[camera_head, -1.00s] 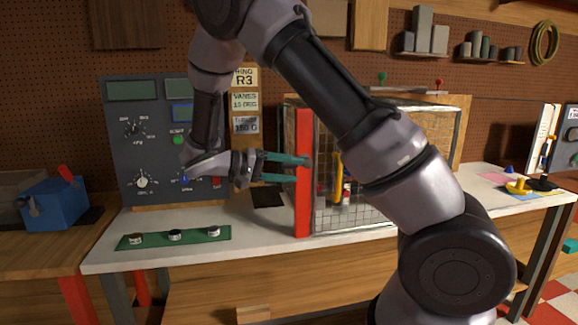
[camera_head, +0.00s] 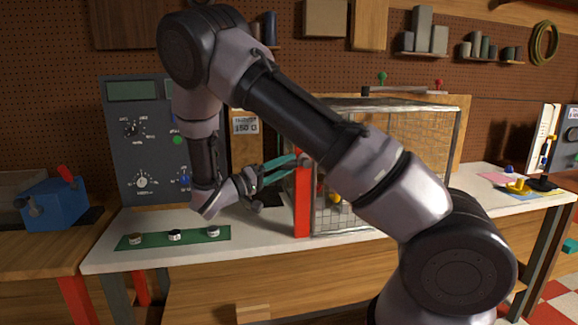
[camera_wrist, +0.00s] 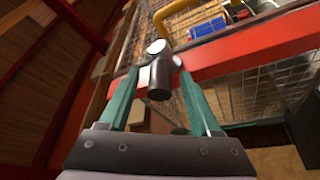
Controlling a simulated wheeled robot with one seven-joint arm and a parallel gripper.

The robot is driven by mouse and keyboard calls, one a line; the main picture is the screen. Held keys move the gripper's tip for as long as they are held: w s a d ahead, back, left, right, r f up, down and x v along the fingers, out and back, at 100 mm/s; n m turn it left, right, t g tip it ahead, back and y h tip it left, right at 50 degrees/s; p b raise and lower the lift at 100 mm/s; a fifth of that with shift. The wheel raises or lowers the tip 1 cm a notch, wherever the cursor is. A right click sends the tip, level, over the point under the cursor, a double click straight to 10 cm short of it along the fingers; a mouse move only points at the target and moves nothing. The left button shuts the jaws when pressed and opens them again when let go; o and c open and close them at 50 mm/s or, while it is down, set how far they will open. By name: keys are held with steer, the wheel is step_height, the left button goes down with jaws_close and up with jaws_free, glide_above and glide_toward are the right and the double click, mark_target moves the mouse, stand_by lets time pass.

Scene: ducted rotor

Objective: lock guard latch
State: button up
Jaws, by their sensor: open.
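The guard is a wire-mesh cage (camera_head: 425,135) on the white bench. In the wrist view the red bar (camera_wrist: 255,42) crosses the upper right. A dark cylinder with a pale round end, apparently the latch (camera_wrist: 159,78), stands out by this bar. My gripper (camera_head: 290,168) is open beside the red upright, its teal fingers pointing up and right. In the wrist view my gripper (camera_wrist: 156,72) has one finger on each side of the latch; contact is unclear.
A grey control panel (camera_head: 140,160) stands behind my wrist. A green strip (camera_head: 190,240) with several small round parts lies at the bench's left front. A blue box (camera_head: 52,205) is at far left. Yellow and black parts (camera_head: 518,187) lie at right.

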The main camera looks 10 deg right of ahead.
steer(key=shift+w+d+r, duration=0.15)
steer(key=shift+w+d, duration=0.05)
steer(key=shift+d, duration=0.5)
jaws_close()
stand_by(1.0)
